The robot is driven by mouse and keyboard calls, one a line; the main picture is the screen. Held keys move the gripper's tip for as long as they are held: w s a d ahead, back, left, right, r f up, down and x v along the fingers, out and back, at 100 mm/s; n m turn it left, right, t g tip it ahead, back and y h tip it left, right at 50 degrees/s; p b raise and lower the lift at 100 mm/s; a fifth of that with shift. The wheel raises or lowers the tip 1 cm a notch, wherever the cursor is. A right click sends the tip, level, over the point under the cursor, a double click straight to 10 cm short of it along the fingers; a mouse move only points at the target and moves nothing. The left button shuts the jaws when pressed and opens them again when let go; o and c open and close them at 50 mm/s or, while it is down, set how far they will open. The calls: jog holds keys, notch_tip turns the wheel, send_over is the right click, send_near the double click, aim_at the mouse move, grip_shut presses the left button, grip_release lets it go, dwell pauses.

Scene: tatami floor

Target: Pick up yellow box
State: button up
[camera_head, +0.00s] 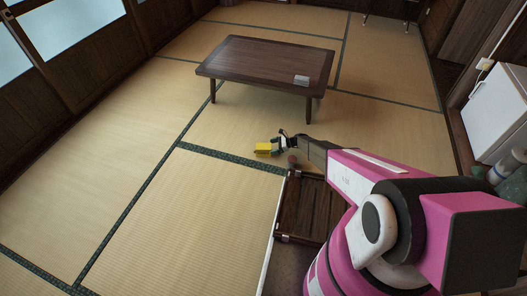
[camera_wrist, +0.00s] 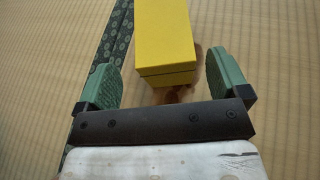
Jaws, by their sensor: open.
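The yellow box (camera_head: 264,149) sits on the tatami floor near a dark green mat border, just beyond my gripper in the head view. In the wrist view the yellow box (camera_wrist: 164,38) lies ahead, its near end close to the space between the two green fingers. My gripper (camera_wrist: 160,76) is open, with one finger to the left and one to the right of the box's near end. It looks small in the head view, where my gripper (camera_head: 281,142) is right beside the box. The box's far end runs out of the top of the wrist view.
A low dark wooden table (camera_head: 250,62) stands farther back with a small light object (camera_head: 301,80) on it. A white cabinet (camera_head: 497,112) and several bottles are at the right. The tatami floor (camera_head: 130,140) on the left is clear.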

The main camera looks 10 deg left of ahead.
aim_at(270, 146)
jog(key=x, duration=0.4)
jog(key=shift+w+a, duration=0.2)
jog(key=shift+r, duration=0.1)
jog(key=c, duration=1.1)
jog(key=shift+r, duration=0.1)
